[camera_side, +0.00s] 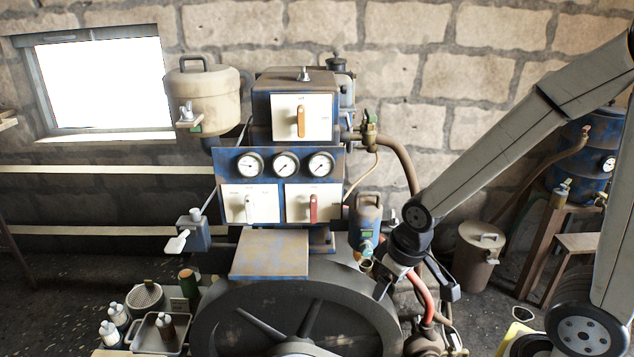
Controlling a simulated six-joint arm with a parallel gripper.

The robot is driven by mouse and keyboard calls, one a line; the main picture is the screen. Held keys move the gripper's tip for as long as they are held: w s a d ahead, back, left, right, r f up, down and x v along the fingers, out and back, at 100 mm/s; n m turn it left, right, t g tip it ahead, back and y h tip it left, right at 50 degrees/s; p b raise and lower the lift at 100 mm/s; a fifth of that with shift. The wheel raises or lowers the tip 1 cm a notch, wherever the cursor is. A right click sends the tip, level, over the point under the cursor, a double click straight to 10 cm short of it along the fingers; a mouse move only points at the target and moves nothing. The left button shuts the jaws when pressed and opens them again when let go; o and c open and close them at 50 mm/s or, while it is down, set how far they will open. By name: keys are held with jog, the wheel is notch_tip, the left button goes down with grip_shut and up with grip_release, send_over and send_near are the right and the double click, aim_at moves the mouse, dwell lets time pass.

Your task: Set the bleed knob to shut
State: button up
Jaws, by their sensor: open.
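The blue engine panel carries several handles on white plates, with lettering too small to read, so I cannot tell which is the bleed knob. An orange handle (301,122) stands upright on the top plate. A grey handle (250,208) is on the lower left plate and a red handle (313,208) on the lower right plate; both look about upright. My gripper (417,289) is open, pointing down, right of the panel and beside the flywheel. It is apart from all three handles. A small metal lever (304,74) sits on top of the blue box.
Three gauges (286,164) sit between the plates. A large dark flywheel (250,318) is below, and a blue-and-tan canister (367,225) stands between panel and gripper. A brown pipe (402,160) curves down on the right. Bottles and a tray (145,343) are at lower left.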

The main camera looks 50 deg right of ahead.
jog(key=w+d+f+m+t+h, duration=0.15)
jog(key=w+f+m+t, duration=0.4)
jog(key=w, duration=0.65)
jog(key=m+t+h, duration=0.3)
jog(key=t+h, duration=0.2)
jog(key=h, duration=0.6)
send_near(367, 254)
jog(key=shift+x, duration=1.3)
jog(key=shift+d, duration=0.2)
jog(key=shift+x, duration=3.8)
grip_shut()
